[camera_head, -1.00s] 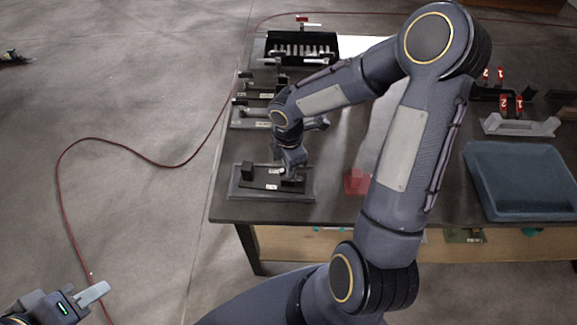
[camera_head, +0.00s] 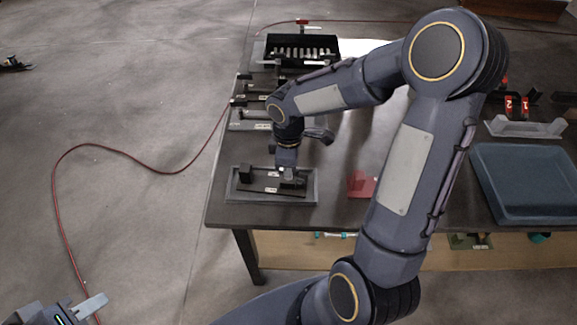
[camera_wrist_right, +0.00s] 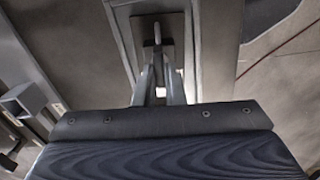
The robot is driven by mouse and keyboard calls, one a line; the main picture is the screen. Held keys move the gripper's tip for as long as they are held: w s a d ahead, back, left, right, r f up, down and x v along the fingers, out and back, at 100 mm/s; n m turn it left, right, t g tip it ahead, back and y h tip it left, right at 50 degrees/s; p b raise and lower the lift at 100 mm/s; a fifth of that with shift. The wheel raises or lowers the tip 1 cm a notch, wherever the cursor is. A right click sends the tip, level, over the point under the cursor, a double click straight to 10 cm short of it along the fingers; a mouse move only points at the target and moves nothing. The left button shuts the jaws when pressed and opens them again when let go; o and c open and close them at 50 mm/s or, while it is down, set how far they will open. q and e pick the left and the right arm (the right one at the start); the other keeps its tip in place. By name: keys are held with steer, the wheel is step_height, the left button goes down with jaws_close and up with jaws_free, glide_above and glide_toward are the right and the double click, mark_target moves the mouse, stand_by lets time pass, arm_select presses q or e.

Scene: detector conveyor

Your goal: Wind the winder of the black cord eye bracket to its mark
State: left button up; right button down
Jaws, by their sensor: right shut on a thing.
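The black cord eye bracket (camera_head: 258,183) sits in a grey tray (camera_head: 235,197) at the front left of the table, with an upright black block at its left end and small white labels. My right gripper (camera_head: 287,172) points down over the bracket's right part. In the right wrist view its two fingers (camera_wrist_right: 160,88) are closed around a slim upright grey piece, the winder (camera_wrist_right: 157,38), which stands on a dark plate. The mark cannot be made out. My left gripper (camera_head: 92,305) is at the lower left, away from the table, and its jaw opening is unclear.
More grey fixtures (camera_head: 245,120) stand behind along the table's left side, with a black rack (camera_head: 270,50) at the back. A red block (camera_head: 362,185) lies right of the bracket. A blue tray (camera_head: 490,205) is at the right. A red cord (camera_head: 130,150) runs over the floor.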

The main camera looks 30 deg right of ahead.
stand_by(0.3)
steer(key=c, duration=1.5)
jaws_free()
steer(key=shift+r, duration=0.1)
step_height(320, 180, up, 7)
steer(key=shift+r, duration=0.3)
